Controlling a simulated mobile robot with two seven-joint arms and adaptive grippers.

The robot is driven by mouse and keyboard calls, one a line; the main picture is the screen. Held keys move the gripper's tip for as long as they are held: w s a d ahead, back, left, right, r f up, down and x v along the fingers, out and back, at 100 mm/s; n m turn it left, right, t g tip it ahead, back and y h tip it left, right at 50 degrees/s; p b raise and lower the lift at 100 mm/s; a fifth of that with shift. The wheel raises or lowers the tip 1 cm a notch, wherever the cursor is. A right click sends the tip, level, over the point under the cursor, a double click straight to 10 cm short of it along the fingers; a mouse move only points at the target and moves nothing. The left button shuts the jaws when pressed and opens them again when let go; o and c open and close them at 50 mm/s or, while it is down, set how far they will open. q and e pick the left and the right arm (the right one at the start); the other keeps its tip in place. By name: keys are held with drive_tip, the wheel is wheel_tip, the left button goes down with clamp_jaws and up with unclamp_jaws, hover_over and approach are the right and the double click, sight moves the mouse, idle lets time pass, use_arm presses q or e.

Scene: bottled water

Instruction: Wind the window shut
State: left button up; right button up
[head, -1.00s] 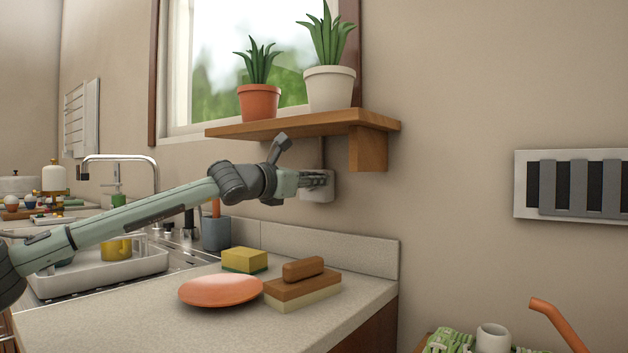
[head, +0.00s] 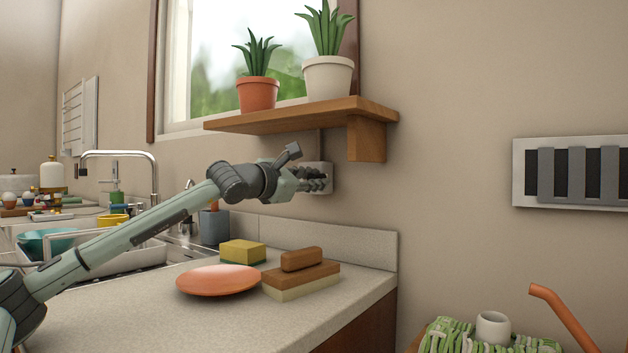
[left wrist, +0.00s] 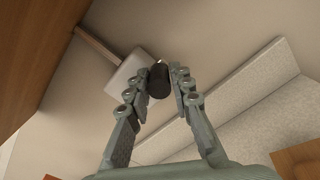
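The window (head: 205,62) is above the counter at upper left, partly hidden by the shelf and plants; I cannot tell how far open it is. Its winder has a pale wall plate (head: 327,166) under the shelf, which also shows in the left wrist view (left wrist: 125,73). My left gripper (head: 320,181) is at the plate. In the left wrist view a dark cylindrical knob (left wrist: 158,82) sits between the fingertips of my left gripper (left wrist: 160,78), with the fingers closed against its sides. The crank arm is mostly hidden. My right gripper is out of view.
A wooden shelf (head: 290,117) with two potted plants juts out just above my left gripper. Below are a sponge (head: 242,252), a coral dish (head: 218,279) and a wood-backed brush (head: 302,281) on the counter.

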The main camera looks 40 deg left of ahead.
use_arm(q)
drive_tip(key=o, duration=0.4)
drive_tip(key=shift+r, duration=0.1)
